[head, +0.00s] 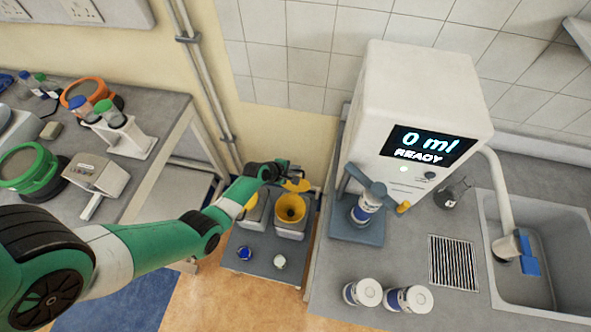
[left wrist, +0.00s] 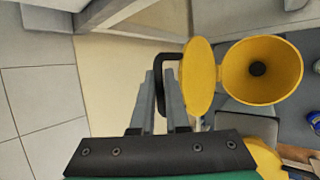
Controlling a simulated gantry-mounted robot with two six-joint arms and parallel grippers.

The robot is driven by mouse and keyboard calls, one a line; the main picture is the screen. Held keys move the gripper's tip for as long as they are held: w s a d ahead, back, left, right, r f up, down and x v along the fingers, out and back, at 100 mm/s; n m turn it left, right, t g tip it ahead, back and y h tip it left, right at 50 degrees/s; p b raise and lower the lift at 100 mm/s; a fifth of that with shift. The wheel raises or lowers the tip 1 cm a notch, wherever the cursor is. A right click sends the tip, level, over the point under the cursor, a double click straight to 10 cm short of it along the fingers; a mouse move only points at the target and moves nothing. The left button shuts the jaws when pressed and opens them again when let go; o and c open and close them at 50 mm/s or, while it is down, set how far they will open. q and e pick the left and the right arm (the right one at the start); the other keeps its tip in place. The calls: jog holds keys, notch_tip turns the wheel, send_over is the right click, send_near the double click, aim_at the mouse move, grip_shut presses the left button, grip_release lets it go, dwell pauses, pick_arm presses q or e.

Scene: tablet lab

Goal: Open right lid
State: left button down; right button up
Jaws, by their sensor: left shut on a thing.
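The right bin (head: 290,225) is a grey box with a round yellow opening, which faces up uncovered in the head view. Its yellow lid (head: 297,185) stands raised at the back of the opening. In the left wrist view the lid (left wrist: 197,75) is tilted up on edge beside the yellow funnel-like opening (left wrist: 262,70), which has a dark hole at its bottom. My left gripper (head: 285,171) is at the lid's far side. It is shut on the lid's black handle (left wrist: 169,58), which passes between the fingers (left wrist: 163,95). My right gripper is not in view.
The left bin (head: 257,215) stands close beside, partly behind my left arm. Blue (head: 244,253) and white (head: 279,261) knobs are on the front platform. A white dispenser (head: 410,110) stands right on the counter, with jars (head: 363,292) in front. The wall and pipes (head: 205,80) are close behind.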

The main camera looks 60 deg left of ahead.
pick_arm(q)
jog(key=c, duration=0.9)
grip_release()
jog(key=p+v, duration=0.5)
jog(key=v, duration=0.6)
jog(key=shift+s+r, duration=0.15)
jog(key=shift+r, duration=0.15)
